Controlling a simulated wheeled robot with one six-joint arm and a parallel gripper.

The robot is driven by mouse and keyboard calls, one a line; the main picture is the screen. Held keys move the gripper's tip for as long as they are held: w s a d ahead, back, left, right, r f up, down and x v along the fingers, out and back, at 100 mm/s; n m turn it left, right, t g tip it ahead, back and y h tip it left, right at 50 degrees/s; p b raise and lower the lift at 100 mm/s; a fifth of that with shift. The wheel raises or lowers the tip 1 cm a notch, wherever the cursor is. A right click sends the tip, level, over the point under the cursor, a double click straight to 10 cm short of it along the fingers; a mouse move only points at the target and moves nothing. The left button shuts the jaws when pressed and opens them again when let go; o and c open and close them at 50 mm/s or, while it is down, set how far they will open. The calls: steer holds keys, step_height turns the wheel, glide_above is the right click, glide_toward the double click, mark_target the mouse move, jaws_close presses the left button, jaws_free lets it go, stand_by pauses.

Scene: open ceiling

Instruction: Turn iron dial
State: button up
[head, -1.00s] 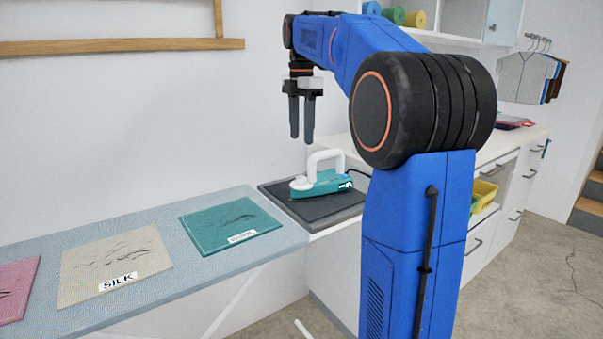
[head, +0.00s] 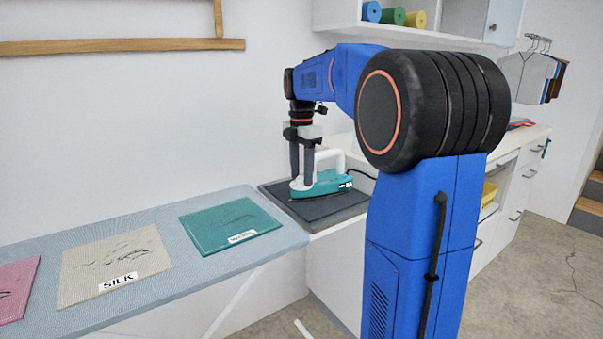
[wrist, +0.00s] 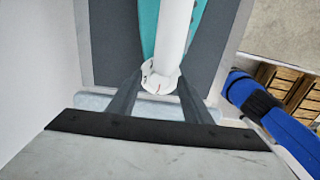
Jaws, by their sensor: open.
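The teal iron (head: 324,184) with a white handle stands on a dark grey pad (head: 338,208) at the right end of the ironing board. Its white dial (wrist: 158,80), with small dark marks, is at the handle's near end in the wrist view. My gripper (head: 302,178) points straight down at the left end of the iron. In the wrist view its two dark fingers (wrist: 160,86) are apart, one on each side of the dial. I cannot tell whether either finger touches it.
The blue-grey ironing board (head: 120,315) holds a teal cloth (head: 222,222), a beige cloth labelled SILK (head: 105,262) and a pink cloth (head: 14,285). A wall shelf (head: 345,22) with colored rolls is above. A black cord runs behind the iron.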

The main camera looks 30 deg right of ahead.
steer(key=c, duration=1.1)
steer(key=shift+o, duration=0.2)
steer(key=m, duration=0.4)
steer(key=shift+m, duration=1.7)
steer(key=o, duration=1.1)
steer(key=shift+c, duration=0.2)
